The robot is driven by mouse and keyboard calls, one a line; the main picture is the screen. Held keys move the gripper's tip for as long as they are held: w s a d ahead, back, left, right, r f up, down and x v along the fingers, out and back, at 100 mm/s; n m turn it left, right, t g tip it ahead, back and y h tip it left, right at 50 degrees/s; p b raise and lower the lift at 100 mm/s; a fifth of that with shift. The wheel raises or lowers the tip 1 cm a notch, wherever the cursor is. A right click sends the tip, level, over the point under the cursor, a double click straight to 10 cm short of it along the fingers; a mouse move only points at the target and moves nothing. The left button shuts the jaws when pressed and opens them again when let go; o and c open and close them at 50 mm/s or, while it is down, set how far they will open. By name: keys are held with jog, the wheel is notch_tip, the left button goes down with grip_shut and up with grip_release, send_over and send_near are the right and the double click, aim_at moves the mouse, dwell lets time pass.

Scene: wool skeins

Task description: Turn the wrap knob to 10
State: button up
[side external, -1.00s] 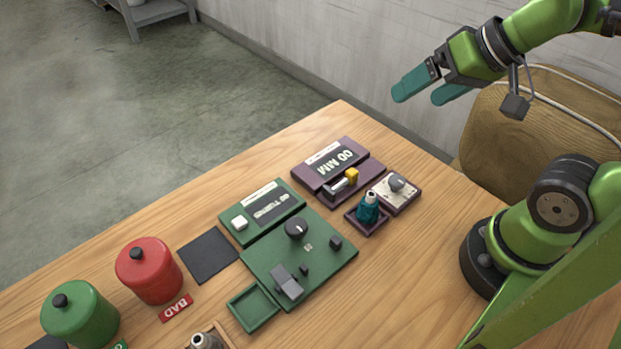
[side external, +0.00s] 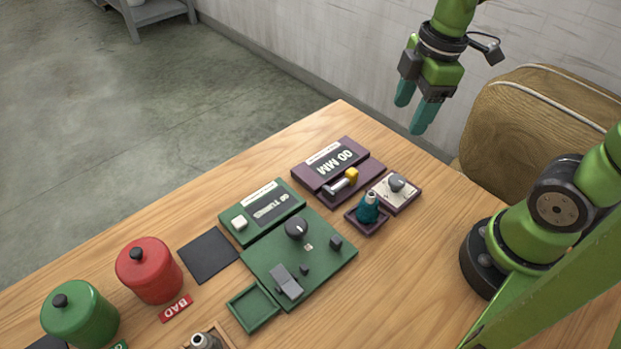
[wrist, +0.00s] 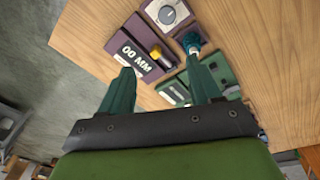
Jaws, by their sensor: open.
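A grey round knob (side external: 397,183) sits on a pale dial plate in a dark purple base, at the right of the table. It also shows at the top of the wrist view (wrist: 166,14), with a light pointer line. A black round knob (side external: 296,228) sits on the green panel (side external: 325,270). No readable wrap label or number shows on either knob. My gripper (side external: 412,110) is open and empty, fingers pointing down, high near the table's far edge. In the wrist view its teal fingers (wrist: 158,72) are spread apart, above the devices.
A purple box with an MM display (side external: 345,162) and a teal wool skein (side external: 368,208) stand beside the dial. A green box with a display (side external: 262,210) adjoins the panel. Red (side external: 150,272) and green (side external: 80,315) lidded jars stand left.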

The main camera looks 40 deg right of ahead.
aim_at(397, 180)
jog(key=f+n, duration=0.3)
jog(key=f, duration=0.2)
jog(key=f+n+g, duration=0.1)
jog(key=f+n, duration=0.3)
jog(key=f, duration=0.2)
jog(key=f+n, duration=0.3)
jog(key=f, duration=0.2)
jog(key=shift+s+d+f+g+h, duration=0.25)
jog(key=shift+s+f+g+h, duration=0.05)
jog(key=c, duration=1)
jog(key=shift+c, duration=0.2)
